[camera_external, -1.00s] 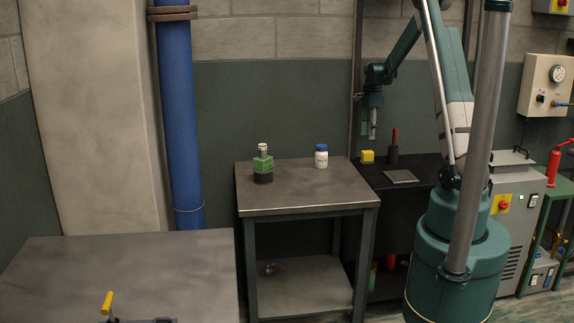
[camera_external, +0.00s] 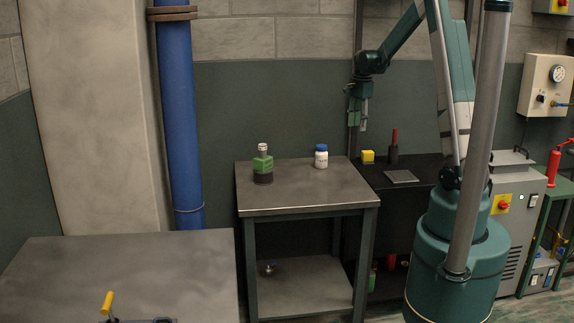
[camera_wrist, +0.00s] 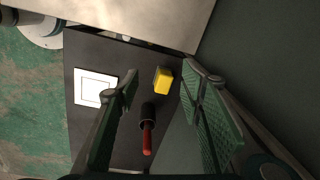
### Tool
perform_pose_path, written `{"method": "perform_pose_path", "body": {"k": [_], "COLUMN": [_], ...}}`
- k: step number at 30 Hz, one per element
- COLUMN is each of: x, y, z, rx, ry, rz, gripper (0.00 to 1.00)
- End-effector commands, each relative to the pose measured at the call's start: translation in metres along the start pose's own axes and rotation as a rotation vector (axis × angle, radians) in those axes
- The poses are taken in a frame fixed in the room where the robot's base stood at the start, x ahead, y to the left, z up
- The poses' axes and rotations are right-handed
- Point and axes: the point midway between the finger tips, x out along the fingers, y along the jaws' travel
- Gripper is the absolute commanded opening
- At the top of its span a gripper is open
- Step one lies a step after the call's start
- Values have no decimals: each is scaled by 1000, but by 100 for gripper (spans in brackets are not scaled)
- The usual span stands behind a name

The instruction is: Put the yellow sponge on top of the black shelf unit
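The yellow sponge (camera_external: 367,156) is a small yellow block on top of the black shelf unit (camera_external: 424,163), near its back left corner. In the wrist view the sponge (camera_wrist: 163,80) lies on the dark shelf top (camera_wrist: 88,124), between and beyond my fingers. My gripper (camera_external: 362,118) hangs above the sponge, pointing down, with a clear gap below it. In the wrist view my gripper's two green fingers (camera_wrist: 160,100) are wide apart with nothing held between them.
To the left, a grey table (camera_external: 290,190) holds a green-labelled bottle (camera_external: 263,166) and a white blue-capped bottle (camera_external: 321,157).

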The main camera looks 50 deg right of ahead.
Motion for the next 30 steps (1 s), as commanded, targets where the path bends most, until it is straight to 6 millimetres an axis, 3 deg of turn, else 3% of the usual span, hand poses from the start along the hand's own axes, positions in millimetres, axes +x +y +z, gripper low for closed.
{"method": "perform_pose_path", "body": {"k": [3, 15, 30], "x": [-22, -83, -139], "y": [12, 58, 136], "z": [31, 118, 209], "rx": [-98, -422, -824], "ry": [3, 18, 52], "rz": [-25, -111, -222], "gripper": [39, 39, 39]}}
